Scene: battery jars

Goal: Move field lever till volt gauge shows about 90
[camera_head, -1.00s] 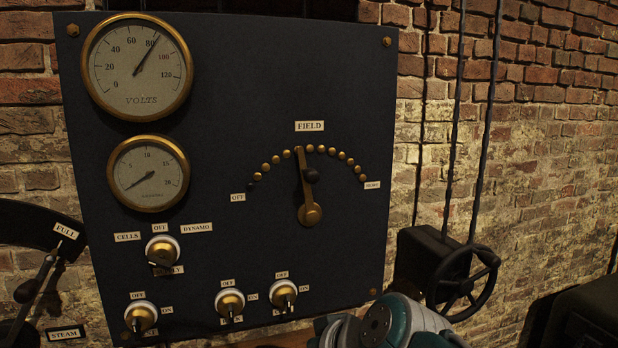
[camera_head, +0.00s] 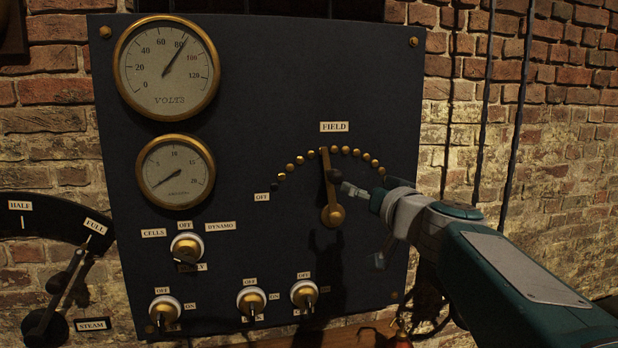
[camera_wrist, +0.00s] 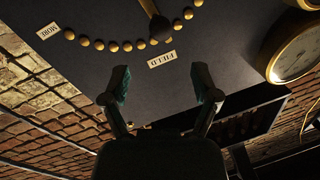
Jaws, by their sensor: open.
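The brass field lever (camera_head: 328,195) with its dark knob (camera_head: 326,176) points almost straight up, tilted slightly left, on the dark panel. The volt gauge (camera_head: 167,68) at top left has its needle a little past 80. My gripper (camera_head: 362,225) is open and empty, just right of the lever, with one fingertip close to the knob; I cannot tell whether they touch. In the wrist view, which is upside down, my open fingers (camera_wrist: 163,80) point at the panel, and the lever's knob (camera_wrist: 160,28) lies beyond them.
A smaller gauge (camera_head: 175,168) sits below the volt gauge. A selector knob (camera_head: 187,247) and several switches line the panel's lower part. A steam lever (camera_head: 65,283) stands at left. Brass contacts (camera_head: 356,153) arc around the field lever's tip.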

